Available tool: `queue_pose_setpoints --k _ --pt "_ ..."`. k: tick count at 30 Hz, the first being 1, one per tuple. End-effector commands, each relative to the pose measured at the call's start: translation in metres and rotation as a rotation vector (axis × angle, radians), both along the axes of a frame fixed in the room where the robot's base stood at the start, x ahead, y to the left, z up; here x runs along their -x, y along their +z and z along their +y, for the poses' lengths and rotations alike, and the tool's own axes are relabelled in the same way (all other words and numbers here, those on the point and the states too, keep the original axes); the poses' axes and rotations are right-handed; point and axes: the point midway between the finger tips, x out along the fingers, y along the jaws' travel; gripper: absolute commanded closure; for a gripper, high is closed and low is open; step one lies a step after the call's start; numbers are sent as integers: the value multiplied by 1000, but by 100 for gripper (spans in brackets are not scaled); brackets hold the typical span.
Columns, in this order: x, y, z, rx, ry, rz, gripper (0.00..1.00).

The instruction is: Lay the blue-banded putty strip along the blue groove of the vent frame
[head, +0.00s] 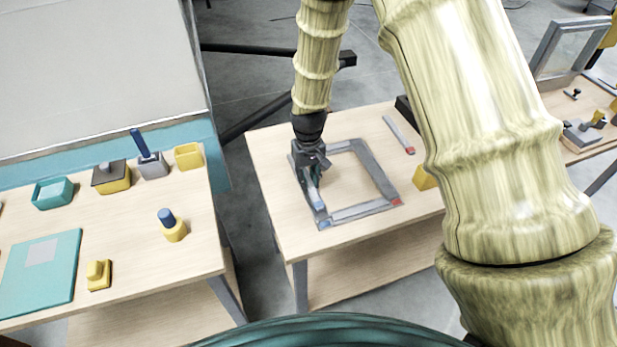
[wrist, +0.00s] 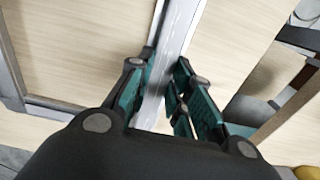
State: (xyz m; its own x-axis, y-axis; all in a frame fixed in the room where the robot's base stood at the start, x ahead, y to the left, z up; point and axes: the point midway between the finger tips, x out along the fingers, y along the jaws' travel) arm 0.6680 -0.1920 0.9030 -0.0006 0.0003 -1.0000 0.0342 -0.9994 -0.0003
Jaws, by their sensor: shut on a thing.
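The grey rectangular vent frame (head: 372,160) lies flat on the middle table. A blue mark shows at its near left corner and a red mark at its near right corner. My gripper (head: 312,180) points down over the frame's left side, shut on the pale grey putty strip (head: 319,203), whose near end has a blue band. The strip runs roughly along that left side. In the wrist view, the strip (wrist: 178,40) passes between the teal fingers (wrist: 165,98) of my gripper. I cannot tell whether the strip touches the frame. My gripper hides much of both.
A grey strip with a red end (head: 398,133) lies beyond the frame on the table (head: 285,238). A yellow block (head: 425,178) is at the frame's right, partly behind my arm. The left table holds a teal board (head: 40,275) and several small fixtures. A gap separates the tables.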

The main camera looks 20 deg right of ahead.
Motion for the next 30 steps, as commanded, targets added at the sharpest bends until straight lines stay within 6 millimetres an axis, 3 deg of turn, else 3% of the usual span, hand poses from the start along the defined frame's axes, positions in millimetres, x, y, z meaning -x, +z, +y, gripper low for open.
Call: queue_pose_setpoints --k 30 --pt "0 -5 0 0 0 0 100"
